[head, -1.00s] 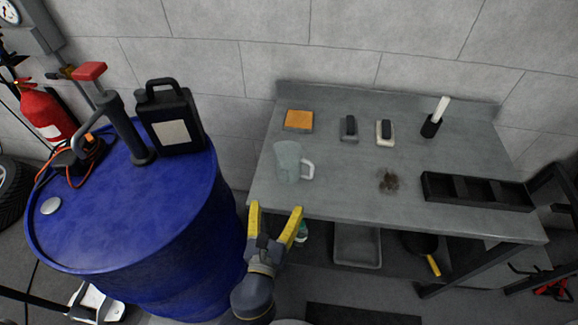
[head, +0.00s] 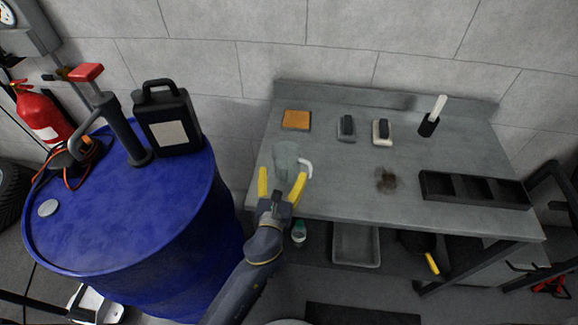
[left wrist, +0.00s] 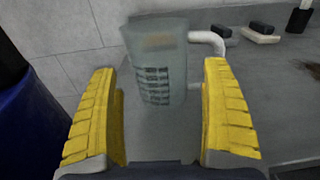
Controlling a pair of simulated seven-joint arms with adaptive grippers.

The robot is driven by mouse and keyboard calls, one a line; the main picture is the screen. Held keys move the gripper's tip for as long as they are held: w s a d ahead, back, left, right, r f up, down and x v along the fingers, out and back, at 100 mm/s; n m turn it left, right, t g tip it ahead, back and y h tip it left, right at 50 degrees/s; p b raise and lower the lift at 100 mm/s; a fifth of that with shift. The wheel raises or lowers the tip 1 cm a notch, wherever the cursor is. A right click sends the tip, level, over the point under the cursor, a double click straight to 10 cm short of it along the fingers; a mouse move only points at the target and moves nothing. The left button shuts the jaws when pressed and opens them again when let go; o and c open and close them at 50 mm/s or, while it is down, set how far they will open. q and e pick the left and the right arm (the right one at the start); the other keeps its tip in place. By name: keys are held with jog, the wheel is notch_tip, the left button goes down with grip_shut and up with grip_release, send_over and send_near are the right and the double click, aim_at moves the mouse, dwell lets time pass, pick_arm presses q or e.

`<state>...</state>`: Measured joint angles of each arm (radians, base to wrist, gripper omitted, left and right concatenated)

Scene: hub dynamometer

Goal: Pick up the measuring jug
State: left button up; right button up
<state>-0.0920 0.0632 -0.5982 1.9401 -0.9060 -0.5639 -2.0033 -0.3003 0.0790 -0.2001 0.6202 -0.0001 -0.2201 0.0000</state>
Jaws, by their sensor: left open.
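The measuring jug (head: 286,158) is translucent grey-green with a pale handle on its right side. It stands upright near the left front of the grey workbench. My left gripper (head: 282,184) is open at the bench's front edge, with its yellow fingers pointing at the jug. In the left wrist view the jug (left wrist: 158,62) appears ahead between the two open fingers (left wrist: 164,110), with dark scale marks facing me. Its handle (left wrist: 208,40) reaches right, beyond the right fingertip. The head view hides the jug's lower part behind the fingers. My right gripper is not in view.
The grey workbench (head: 335,195) holds an orange sponge (head: 296,119), two brushes (head: 347,128) (head: 382,132), a dark cup with a white handle (head: 430,122), a dark stain and a black divided tray (head: 475,189). A blue drum (head: 130,215) with a black canister (head: 168,118) stands left.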

aim_at(289, 152)
pick_arm(q)
jog(key=shift+w+d, duration=0.2)
jog(key=shift+w, duration=0.8)
jog(key=shift+w+d, duration=0.2)
jog(key=shift+w, duration=0.8)
jog(key=shift+w+d, duration=0.2)
jog(key=shift+w, duration=0.8)
jog(key=c, duration=1)
jog(key=shift+o, duration=0.2)
